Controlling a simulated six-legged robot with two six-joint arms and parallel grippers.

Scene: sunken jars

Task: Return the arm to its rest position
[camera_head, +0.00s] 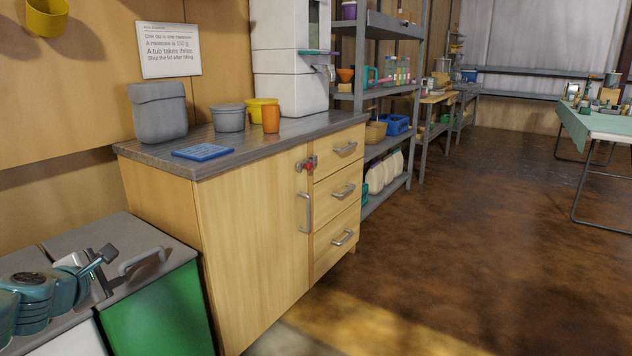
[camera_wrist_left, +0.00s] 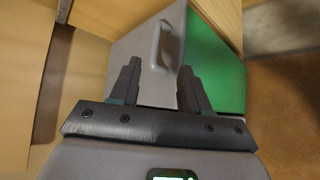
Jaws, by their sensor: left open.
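My left arm comes in at the lower left of the head view. Its gripper (camera_head: 98,262) is above the grey-lidded green bin (camera_head: 160,310), left of the lid's handle (camera_head: 142,260). In the left wrist view my left gripper (camera_wrist_left: 160,75) has its two dark fingers spread apart, with nothing between them. Beyond the fingers are the grey lid (camera_wrist_left: 130,52) and its handle (camera_wrist_left: 160,45), with the bin's green side to the right. The lid lies shut on the bin. I cannot tell from these views whether a finger touches the lid. My right gripper is not in view.
A wooden cabinet (camera_head: 250,240) stands close beside the bin. Its top holds a grey container (camera_head: 158,112), a grey tub (camera_head: 229,119), an orange cup (camera_head: 271,119) and a blue mat (camera_head: 203,152). Shelves (camera_head: 385,90) stand behind.

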